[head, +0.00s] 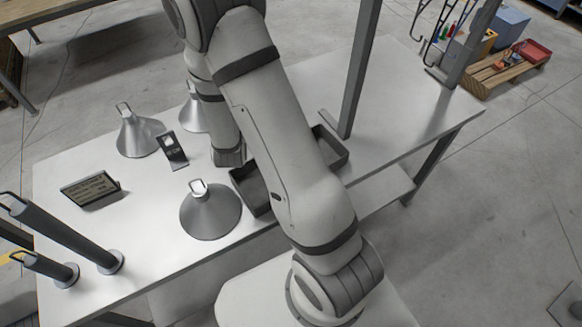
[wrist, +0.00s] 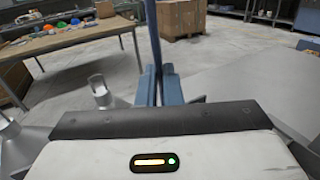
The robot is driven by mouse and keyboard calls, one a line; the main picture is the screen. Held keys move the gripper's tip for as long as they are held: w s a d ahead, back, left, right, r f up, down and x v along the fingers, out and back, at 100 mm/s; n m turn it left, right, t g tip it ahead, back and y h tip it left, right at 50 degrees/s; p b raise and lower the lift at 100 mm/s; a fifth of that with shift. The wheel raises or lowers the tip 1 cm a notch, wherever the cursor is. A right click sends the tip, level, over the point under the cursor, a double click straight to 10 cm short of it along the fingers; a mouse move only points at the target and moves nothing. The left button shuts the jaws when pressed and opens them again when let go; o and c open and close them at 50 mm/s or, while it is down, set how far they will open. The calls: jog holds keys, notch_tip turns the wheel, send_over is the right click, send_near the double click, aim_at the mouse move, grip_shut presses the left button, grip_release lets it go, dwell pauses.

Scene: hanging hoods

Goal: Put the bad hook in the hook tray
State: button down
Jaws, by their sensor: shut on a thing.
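In the wrist view my gripper (wrist: 159,82) shows two blue-grey fingers close together. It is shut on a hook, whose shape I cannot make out. A thin dark upright bar (wrist: 153,38) rises between the fingertips; I cannot tell whether it is the hook or a post behind. In the head view my arm hides the gripper and what it holds. A dark open tray (head: 242,191) stands on the white table (head: 70,165), partly behind my arm. Another dark tray part (head: 333,149) shows right of the arm. I cannot tell which is the hook tray.
Cone-shaped metal hoods with loops stand on the table: one in front (head: 212,216), one at the left (head: 140,137), one behind my arm. A small stand (head: 172,151), a sign (head: 90,189) and a tall grey post (head: 360,65) stand nearby. The table's right side is clear.

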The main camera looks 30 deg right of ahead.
jog(key=s+d+f+m+g+h+b, duration=0.2)
jog(key=s+d+f+m+g+h, duration=0.1)
jog(key=s+d+m+g+h, duration=0.35)
jog(key=s+d+f+m+g+h+b, duration=0.1)
jog(key=s+d+f+m+g+h, duration=0.35)
jog(key=s+g, duration=0.35)
jog(key=shift+t, duration=0.35)
jog(key=f+b, duration=0.3)
jog(key=s+a+f+b, duration=0.1)
jog(key=f, duration=0.1)
jog(key=shift+s+f, duration=0.1)
jog(key=c, duration=1.5)
grip_release()
notch_tip(320, 180, up, 10)
